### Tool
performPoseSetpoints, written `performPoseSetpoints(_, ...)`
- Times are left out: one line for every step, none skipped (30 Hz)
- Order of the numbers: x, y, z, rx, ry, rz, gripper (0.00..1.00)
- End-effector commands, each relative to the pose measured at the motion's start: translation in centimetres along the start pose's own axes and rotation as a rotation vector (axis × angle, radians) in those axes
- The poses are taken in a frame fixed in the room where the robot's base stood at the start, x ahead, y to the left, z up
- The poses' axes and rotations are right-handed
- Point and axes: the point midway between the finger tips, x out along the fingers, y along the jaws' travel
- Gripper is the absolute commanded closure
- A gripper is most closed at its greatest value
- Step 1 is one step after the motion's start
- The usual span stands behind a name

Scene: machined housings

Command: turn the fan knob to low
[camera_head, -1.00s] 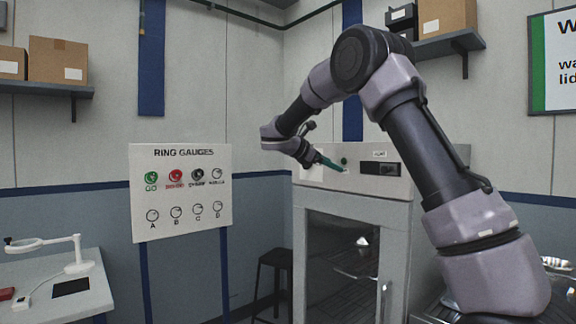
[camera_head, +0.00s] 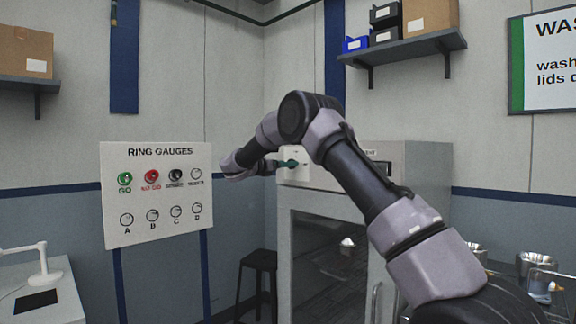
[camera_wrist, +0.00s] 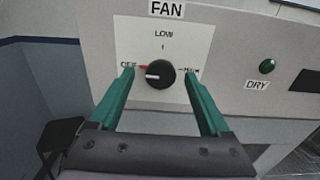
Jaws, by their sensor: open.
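The fan knob (camera_wrist: 160,74) is a round black knob on a white plate labelled FAN in the wrist view. LOW is printed above it, a word that looks like OFF at its left, and another word at its right. The white line on the knob points left, toward the red mark by OFF. My gripper (camera_wrist: 160,82) is open, its two green fingers reaching up on either side of the knob. I cannot tell whether they touch it. In the head view my gripper (camera_head: 290,163) is at the left of the cabinet's top panel, and the knob is hidden there.
The grey cabinet (camera_head: 430,165) has a dark glass door below the panel. A RING GAUGES board (camera_head: 155,235) stands left of the arm, and a dark stool (camera_head: 258,258) stands beside the cabinet.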

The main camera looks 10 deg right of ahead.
Motion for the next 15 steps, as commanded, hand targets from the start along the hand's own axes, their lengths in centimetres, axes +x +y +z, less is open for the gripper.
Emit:
performPoseSetpoints(0.7, 0.0, -0.1, 0.0, 0.001, -0.001, 0.19)
performPoseSetpoints(0.9, 0.0, -0.1, -0.001, 0.001, 0.0, 0.19)
performPoseSetpoints(1.2, 0.0, -0.1, -0.001, 0.001, 0.0, 0.19)
performPoseSetpoints(1.4, 0.0, -0.1, -0.001, 0.001, -0.001, 0.19)
performPoseSetpoints(1.5, 0.0, -0.1, -0.001, 0.001, -0.001, 0.19)
performPoseSetpoints(1.7, 0.0, -0.1, -0.001, 0.001, -0.001, 0.19)
performPoseSetpoints(1.7, 0.0, -0.1, -0.001, 0.001, 0.0, 0.19)
performPoseSetpoints(1.7, 0.0, -0.1, -0.001, 0.001, 0.0, 0.19)
performPoseSetpoints(1.7, 0.0, -0.1, -0.001, 0.001, 0.0, 0.19)
performPoseSetpoints(1.7, 0.0, -0.1, -0.001, 0.001, 0.0, 0.19)
performPoseSetpoints(1.7, 0.0, -0.1, -0.001, 0.001, 0.0, 0.19)
performPoseSetpoints(1.7, 0.0, -0.1, -0.001, 0.001, 0.0, 0.19)
performPoseSetpoints(1.7, 0.0, -0.1, -0.001, 0.001, 0.0, 0.19)
performPoseSetpoints(1.7, 0.0, -0.1, -0.001, 0.001, 0.0, 0.19)
performPoseSetpoints(1.7, 0.0, -0.1, -0.001, 0.001, 0.0, 0.31)
